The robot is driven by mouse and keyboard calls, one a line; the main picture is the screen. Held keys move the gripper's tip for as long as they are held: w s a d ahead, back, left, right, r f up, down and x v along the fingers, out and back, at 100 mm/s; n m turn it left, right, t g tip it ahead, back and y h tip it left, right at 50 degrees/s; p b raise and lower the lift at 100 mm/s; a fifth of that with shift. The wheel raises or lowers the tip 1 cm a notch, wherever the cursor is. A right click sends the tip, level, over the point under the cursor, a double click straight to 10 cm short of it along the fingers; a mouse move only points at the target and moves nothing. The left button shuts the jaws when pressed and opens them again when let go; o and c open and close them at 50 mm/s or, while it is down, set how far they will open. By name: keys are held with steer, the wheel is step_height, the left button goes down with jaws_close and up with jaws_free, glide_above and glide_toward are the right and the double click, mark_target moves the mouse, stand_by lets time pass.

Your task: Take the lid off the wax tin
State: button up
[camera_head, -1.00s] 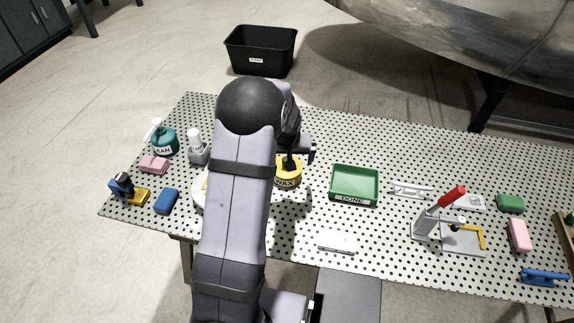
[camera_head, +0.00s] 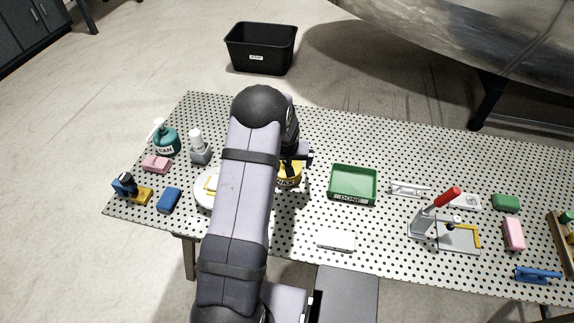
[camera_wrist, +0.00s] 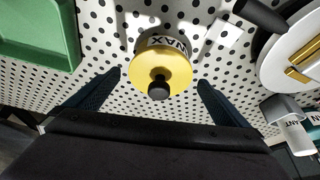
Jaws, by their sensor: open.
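The yellow wax tin (camera_head: 291,176) stands upright on the perforated table, partly hidden by my arm in the head view. In the wrist view its white WAX label (camera_wrist: 163,43) shows, and its round yellow lid (camera_wrist: 172,70) with a black knob (camera_wrist: 159,89) sits on top. My gripper (camera_wrist: 160,78) is open, its two dark fingers to the left and right of the lid with a clear gap on each side. Nothing is held. I cannot tell the fingertips' exact height against the lid.
A green DONE tray (camera_head: 353,183) stands to the tin's right. A white round dish (camera_head: 204,194) is to its left, partly behind my arm. A grey-white bottle (camera_head: 200,147) and a teal spray bottle (camera_head: 166,140) stand farther left. The table between tin and tray is clear.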

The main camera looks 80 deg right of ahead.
steer(key=shift+c, duration=0.3)
steer(key=c, duration=1)
steer(key=shift+r, duration=0.1)
step_height(320, 180, up, 10)
steer(key=b, duration=0.3)
steer(key=shift+s+f, duration=0.1)
steer(key=shift+f, duration=0.1)
